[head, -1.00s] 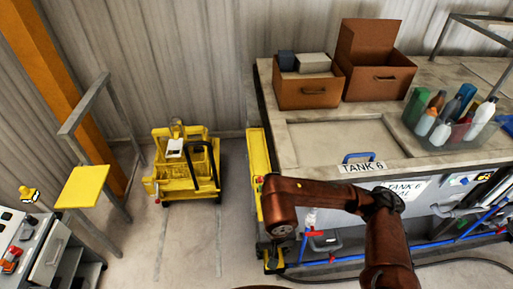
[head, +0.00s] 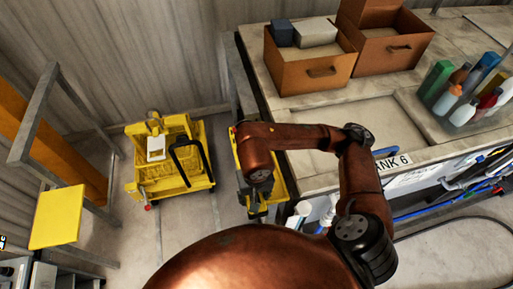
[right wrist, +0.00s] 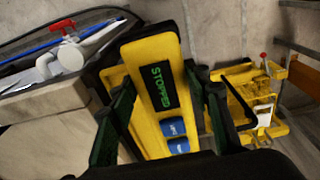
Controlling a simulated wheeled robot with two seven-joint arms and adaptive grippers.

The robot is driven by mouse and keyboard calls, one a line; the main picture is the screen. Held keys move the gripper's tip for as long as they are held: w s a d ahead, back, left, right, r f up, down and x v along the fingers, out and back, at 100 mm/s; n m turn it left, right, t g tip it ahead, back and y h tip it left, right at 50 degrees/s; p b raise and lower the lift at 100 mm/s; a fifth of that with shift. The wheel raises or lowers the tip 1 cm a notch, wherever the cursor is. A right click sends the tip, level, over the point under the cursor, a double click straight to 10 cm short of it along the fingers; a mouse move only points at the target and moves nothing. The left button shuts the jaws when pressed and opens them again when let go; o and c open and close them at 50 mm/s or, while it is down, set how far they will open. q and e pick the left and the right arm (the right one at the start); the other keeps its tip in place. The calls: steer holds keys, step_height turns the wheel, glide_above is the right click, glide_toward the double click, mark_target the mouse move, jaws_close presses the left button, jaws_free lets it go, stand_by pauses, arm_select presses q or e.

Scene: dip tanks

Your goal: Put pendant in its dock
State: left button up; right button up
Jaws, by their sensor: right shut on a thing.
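The pendant (right wrist: 145,60) is yellow with a black edge, a dark display with green letters reading STOPPED, and blue buttons. My right gripper (right wrist: 165,95) is shut on it, with a dark finger on each side in the right wrist view. In the head view my right gripper (head: 257,203) hangs by the left end of the tank, mostly hidden under my arm. Yellow surface shows around it there, and I cannot separate the pendant from what is behind it. I cannot make out a dock for certain. My left gripper is not in view.
A yellow cart (head: 170,178) with a black handle stands left of the tank; it also shows in the right wrist view (right wrist: 244,85). Tank 6 (head: 345,130) carries cardboard boxes (head: 310,72) and bottles (head: 466,108). A yellow panel (head: 57,217) stands far left.

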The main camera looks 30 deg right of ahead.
steer(key=w+d+f+p, duration=0.1)
steer(key=w+d+f, duration=0.1)
steer(key=d, duration=0.1)
steer(key=w+d+f+p, duration=0.2)
steer(key=d+f, duration=0.1)
steer(key=d, duration=0.1)
steer(key=w+d+f+p, duration=0.2)
steer(key=d, duration=0.1)
steer(key=shift+w+d+f, duration=0.2)
steer(key=shift+d+f, duration=0.2)
steer(key=shift+w+d+f, duration=0.25)
steer(key=shift+w+f, duration=0.1)
steer(key=shift+f, duration=0.15)
steer(key=shift+d+f+p, duration=0.2)
steer(key=shift+f+p, duration=0.05)
steer(key=shift+p, duration=0.05)
steer(key=shift+f+p, duration=0.85)
steer(key=shift+f, duration=0.1)
steer(key=shift+d+f, duration=0.1)
steer(key=shift+f, duration=0.65)
steer(key=o, duration=1.3)
steer(key=shift+f, duration=0.1)
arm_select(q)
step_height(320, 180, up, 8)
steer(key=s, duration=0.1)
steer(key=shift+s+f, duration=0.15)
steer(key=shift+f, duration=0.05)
